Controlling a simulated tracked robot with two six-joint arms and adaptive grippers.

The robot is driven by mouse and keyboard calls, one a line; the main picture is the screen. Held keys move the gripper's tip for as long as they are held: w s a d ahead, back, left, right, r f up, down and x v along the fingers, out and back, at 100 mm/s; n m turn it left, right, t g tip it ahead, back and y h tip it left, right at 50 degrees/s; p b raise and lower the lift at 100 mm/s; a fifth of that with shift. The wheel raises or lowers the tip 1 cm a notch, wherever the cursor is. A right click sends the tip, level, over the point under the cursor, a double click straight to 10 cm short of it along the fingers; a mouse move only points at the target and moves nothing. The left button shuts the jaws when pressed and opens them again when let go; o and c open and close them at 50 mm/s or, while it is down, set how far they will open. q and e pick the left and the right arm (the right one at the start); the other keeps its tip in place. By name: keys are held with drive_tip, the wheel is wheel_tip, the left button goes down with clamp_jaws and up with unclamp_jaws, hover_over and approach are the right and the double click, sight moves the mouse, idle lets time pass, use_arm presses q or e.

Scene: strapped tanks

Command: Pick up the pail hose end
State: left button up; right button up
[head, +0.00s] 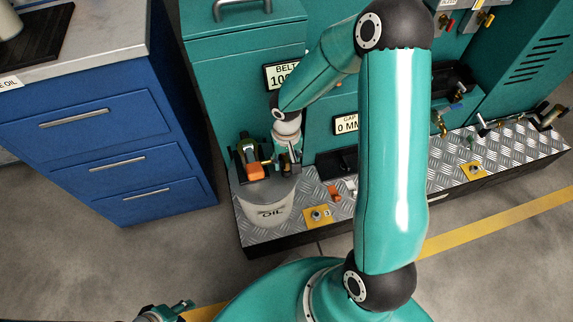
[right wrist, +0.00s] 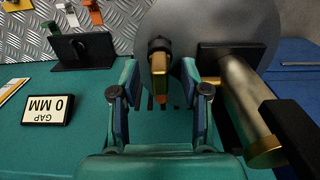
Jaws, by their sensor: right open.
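The white pail (head: 272,212) marked OIL stands on the tread-plate step in the head view. Its round grey top (right wrist: 205,25) shows in the right wrist view. A brass hose end (right wrist: 159,66) with a black collar and an orange tip is over the grey top. My right gripper (head: 288,161) is above the pail's right side. In the right wrist view my right gripper (right wrist: 160,88) is open, its fingers on either side of the hose end's tip with gaps visible. My left gripper (head: 168,311) is at the bottom edge, partly cut off, its jaws unclear.
A thick brass cylinder (right wrist: 248,110) with black blocks stands close to the right finger. The green cabinet (head: 235,65) rises behind the pail, with a GAP display (right wrist: 48,109) nearby. Blue drawers (head: 125,150) stand at left. The tread-plate step (head: 450,155) holds several small fittings.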

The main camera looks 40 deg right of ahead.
drive_tip(key=shift+f, duration=0.1)
clamp_jaws()
idle(0.3)
